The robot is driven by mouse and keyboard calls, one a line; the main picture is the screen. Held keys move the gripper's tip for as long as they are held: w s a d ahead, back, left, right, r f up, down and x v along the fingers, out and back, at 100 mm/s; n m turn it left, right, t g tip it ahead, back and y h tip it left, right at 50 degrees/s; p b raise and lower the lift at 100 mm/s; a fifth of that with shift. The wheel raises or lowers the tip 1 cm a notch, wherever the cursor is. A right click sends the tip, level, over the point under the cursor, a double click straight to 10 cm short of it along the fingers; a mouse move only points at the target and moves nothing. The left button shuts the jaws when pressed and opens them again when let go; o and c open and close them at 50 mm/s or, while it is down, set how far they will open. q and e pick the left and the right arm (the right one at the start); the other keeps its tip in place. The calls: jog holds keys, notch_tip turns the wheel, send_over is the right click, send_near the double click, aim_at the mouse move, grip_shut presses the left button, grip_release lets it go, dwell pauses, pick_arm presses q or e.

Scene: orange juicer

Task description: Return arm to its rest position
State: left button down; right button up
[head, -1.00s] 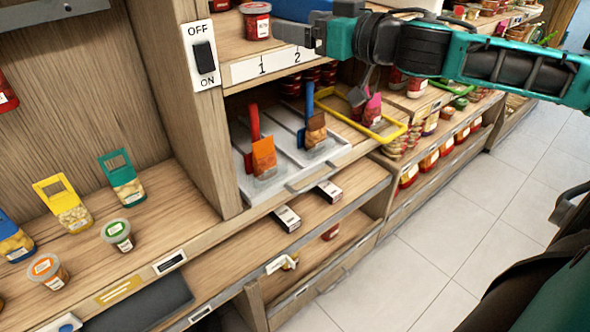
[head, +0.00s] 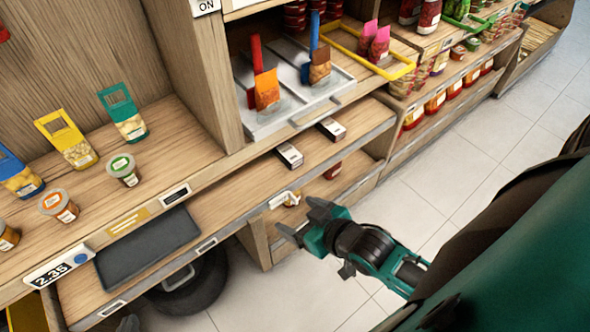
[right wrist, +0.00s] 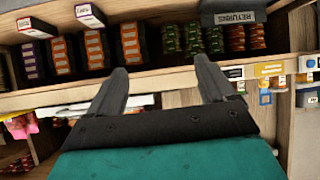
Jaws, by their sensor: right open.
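My right gripper (head: 301,219) is in front of the lower shelf edge in the head view, its arm reaching in from the right. Its two dark fingers are apart with nothing between them. The right wrist view also shows the open, empty right gripper (right wrist: 160,68), with shelves of packaged goods beyond the fingertips. A small dark tip at the bottom edge of the head view seems to be my left gripper (head: 128,323); almost all of it is hidden by the frame edge, so its state cannot be told.
A grey tray (head: 262,131) with red and blue scoops sits on the shelf. A yellow frame (head: 372,62) lies right of it. Boxed goods and a "RETURNS" sign (right wrist: 233,17) show in the wrist view. The tiled floor (head: 430,170) is clear at the right.

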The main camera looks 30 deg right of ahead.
jog(key=shift+s+a+f+g, duration=0.15)
jog(key=shift+s+a+f, duration=0.25)
jog(key=shift+s+a, duration=0.25)
jog(key=shift+s+a+f+g, duration=0.15)
jog(key=shift+s+a+f, duration=0.25)
jog(key=shift+a, duration=0.35)
